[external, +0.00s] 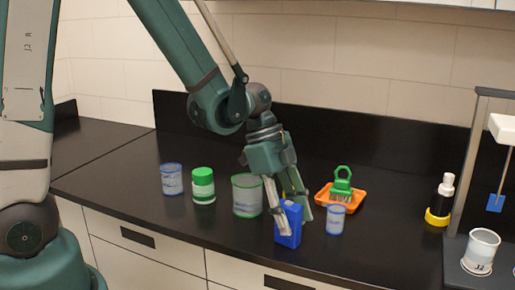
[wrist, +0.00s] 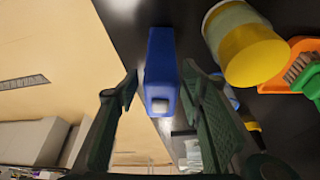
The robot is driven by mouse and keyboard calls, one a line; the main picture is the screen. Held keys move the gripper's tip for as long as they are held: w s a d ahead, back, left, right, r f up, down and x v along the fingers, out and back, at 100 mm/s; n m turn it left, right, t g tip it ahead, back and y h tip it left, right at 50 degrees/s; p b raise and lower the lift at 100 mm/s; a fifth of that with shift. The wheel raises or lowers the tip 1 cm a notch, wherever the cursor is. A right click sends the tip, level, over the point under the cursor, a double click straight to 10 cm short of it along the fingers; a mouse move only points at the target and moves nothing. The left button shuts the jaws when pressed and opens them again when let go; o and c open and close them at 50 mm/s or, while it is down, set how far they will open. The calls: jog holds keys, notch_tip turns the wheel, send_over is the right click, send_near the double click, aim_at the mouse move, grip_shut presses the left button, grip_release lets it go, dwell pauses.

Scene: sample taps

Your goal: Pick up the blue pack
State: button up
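The blue pack (external: 289,229) stands upright near the front edge of the black counter, a small box with a white cap or spout. In the wrist view the blue pack (wrist: 160,62) lies between my two fingers, with a gap showing on each side. My gripper (external: 293,222) reaches down over the pack from above, one finger in front of it and the other toward its right side. In the wrist view my gripper (wrist: 160,76) is open. The front finger hides part of the pack in the external view.
A small blue-rimmed beaker (external: 335,219) stands close on the right. A larger green-rimmed beaker (external: 247,196) stands left, beside a green-lidded jar (external: 203,186) and another beaker (external: 171,179). An orange tray (external: 326,200) with a green-handled brush (external: 342,180) is behind right.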

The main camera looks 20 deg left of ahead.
aim_at(296, 232)
jog(key=shift+x, duration=1.8)
jog(key=c, duration=1.1)
